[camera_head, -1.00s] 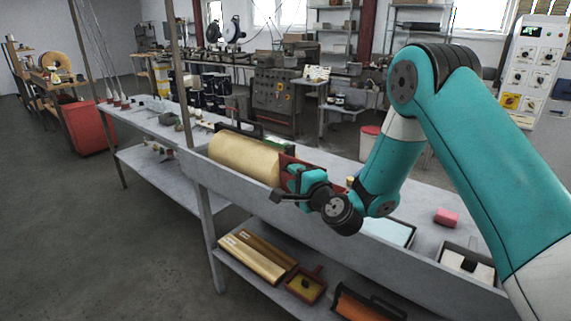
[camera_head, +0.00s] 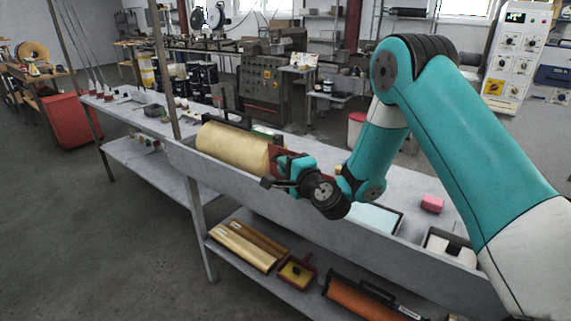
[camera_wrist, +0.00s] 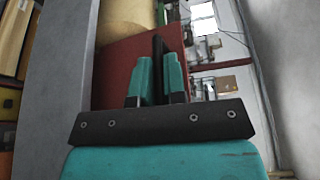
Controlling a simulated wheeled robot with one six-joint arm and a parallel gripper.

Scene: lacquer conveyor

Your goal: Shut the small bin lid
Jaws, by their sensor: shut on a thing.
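My gripper (camera_head: 284,166) is at the right end of the gold roll, over the long grey bench. In the wrist view its teal fingers (camera_wrist: 159,80) are closed on a thin dark bar (camera_wrist: 158,60), which stands in front of a dark red panel (camera_wrist: 116,68). The red panel also shows in the head view (camera_head: 275,154), upright beside the roll. It may be the small bin lid, but I cannot tell for sure. My gripper hides most of the panel, and the bin under it cannot be made out.
The gold roll (camera_head: 232,149) lies behind the bench's raised front wall (camera_head: 240,185). A pink block (camera_head: 432,203) and a pale tray (camera_head: 376,216) are to the right. The lower shelf holds gold bars (camera_head: 247,246), a small red tray (camera_head: 311,272) and an orange roll (camera_head: 358,301).

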